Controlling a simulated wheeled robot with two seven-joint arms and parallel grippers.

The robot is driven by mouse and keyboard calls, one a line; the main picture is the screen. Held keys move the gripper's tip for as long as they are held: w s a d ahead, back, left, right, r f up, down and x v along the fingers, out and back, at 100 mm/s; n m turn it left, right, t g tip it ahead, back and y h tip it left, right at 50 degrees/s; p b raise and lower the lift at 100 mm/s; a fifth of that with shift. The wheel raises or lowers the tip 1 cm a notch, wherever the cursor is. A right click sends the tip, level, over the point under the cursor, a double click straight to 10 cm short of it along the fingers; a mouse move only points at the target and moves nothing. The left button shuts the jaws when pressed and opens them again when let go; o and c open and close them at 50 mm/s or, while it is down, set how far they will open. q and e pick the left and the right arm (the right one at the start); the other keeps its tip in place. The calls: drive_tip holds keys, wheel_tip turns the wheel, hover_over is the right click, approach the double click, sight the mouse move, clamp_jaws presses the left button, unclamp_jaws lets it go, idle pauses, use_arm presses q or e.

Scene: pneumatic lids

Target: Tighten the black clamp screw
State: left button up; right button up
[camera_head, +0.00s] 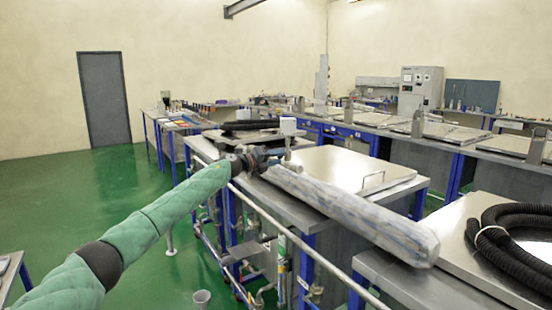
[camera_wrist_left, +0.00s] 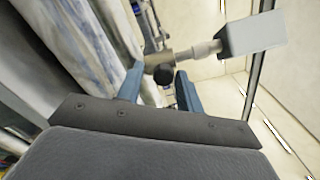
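The black clamp screw (camera_wrist_left: 164,74) shows in the left wrist view as a small dark round knob on a metal fitting. My left gripper (camera_wrist_left: 160,82) has its two blue fingers apart, one on each side of the knob. A gap shows between the left finger and the knob; I cannot tell whether the right finger touches it. In the head view my left gripper (camera_head: 274,157) is at the post by the tank edge, and the screw cannot be made out there. My right gripper is not in view.
A grey box (camera_wrist_left: 252,34) sits on the fitting's stem, near the gripper. A long wrapped roll (camera_head: 355,215) lies beside the metal lid (camera_head: 340,168). A rail (camera_head: 300,245) and pipes run along the front. A coiled black hose (camera_head: 500,240) lies at right. Green floor is open at left.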

use_arm(q)
drive_tip(key=shift+o, duration=0.5)
drive_tip(key=shift+a+r, duration=0.1)
drive_tip(key=shift+r, duration=0.05)
drive_tip(key=b+v, duration=0.1)
drive_tip(key=v, duration=0.6)
drive_tip(key=shift+s+a+b, duration=0.2)
drive_tip(key=shift+a+b, duration=0.05)
drive_tip(key=shift+b, duration=0.15)
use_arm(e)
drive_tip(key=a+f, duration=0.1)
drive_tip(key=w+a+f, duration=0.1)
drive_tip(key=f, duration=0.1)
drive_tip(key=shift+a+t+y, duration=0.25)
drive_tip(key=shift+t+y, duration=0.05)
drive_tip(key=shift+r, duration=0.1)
